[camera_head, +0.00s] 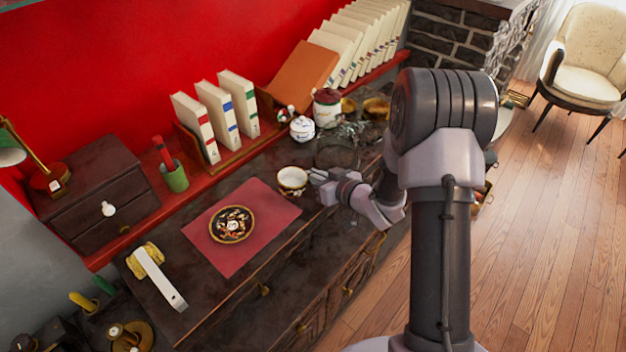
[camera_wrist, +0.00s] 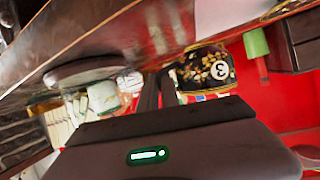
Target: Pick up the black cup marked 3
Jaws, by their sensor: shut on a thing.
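The black cup marked 3 shows in the wrist view (camera_wrist: 205,72), with a gold floral pattern and a white disc bearing a 3. In the head view the cup (camera_head: 292,181) is small, with a pale inside, beside the mat's back right corner. My gripper (camera_head: 318,178) reaches it from the right. In the wrist view my fingers (camera_wrist: 160,92) are close together against the cup's left side, shut on it. The exact grip point is hidden.
A black patterned saucer (camera_head: 232,224) lies on the red mat (camera_head: 202,229). A white lidded pot (camera_head: 302,129) and a larger jar (camera_head: 327,107) stand behind the cup. Books (camera_head: 218,118) line the back. A green pen holder (camera_head: 174,178) and drawer box (camera_head: 98,195) stand left.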

